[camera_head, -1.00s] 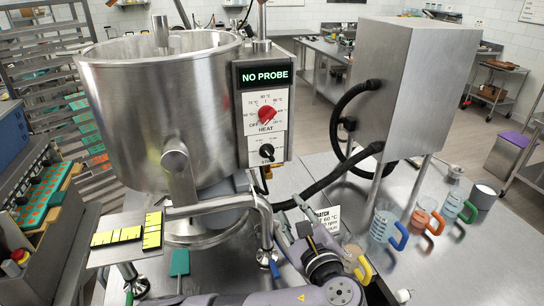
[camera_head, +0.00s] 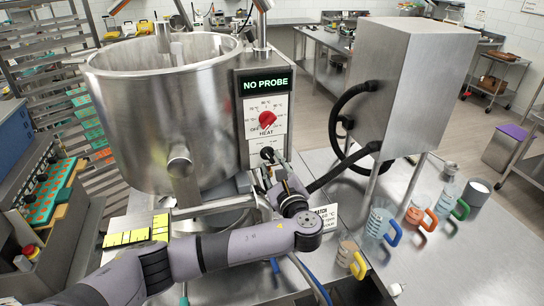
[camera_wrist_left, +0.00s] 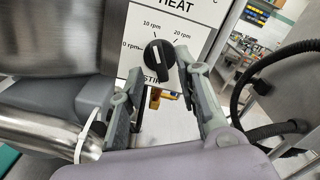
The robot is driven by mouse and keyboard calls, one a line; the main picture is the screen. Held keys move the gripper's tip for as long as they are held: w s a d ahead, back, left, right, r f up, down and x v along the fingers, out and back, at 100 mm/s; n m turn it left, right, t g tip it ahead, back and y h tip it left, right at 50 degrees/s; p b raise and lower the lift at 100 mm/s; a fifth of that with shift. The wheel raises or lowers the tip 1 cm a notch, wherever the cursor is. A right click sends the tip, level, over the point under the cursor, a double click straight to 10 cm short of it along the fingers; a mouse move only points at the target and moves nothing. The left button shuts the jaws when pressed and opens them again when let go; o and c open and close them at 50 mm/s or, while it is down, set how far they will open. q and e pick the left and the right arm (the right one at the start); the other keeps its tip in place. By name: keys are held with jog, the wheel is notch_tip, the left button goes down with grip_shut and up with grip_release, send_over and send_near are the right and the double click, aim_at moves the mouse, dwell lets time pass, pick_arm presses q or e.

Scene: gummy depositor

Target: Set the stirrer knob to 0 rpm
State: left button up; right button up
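The black stirrer knob (camera_head: 267,153) is on the front panel of the steel kettle, below the red HEAT knob. In the left wrist view the stirrer knob (camera_wrist_left: 158,54) shows its white mark pointing roughly up, between the 10 rpm and 20 rpm labels; the 0 rpm label (camera_wrist_left: 131,45) is to its left. My left gripper (camera_head: 268,169) is at the panel, just below and in front of the knob. In the left wrist view its two fingers (camera_wrist_left: 158,66) are apart, one on either side of the knob's lower part. Contact cannot be told. My right gripper is out of view.
The red HEAT knob (camera_head: 267,118) sits close above, under a NO PROBE display (camera_head: 266,84). The kettle (camera_head: 150,115) is left of the panel. A black hose (camera_head: 345,165) and a steel box (camera_head: 405,90) are to the right. Handled jugs (camera_head: 378,222) stand at the right.

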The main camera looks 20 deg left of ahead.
pick_arm(q)
jog(key=shift+x, duration=1.1)
jog(key=shift+c, duration=0.5)
jog(key=shift+f, duration=0.1)
grip_shut()
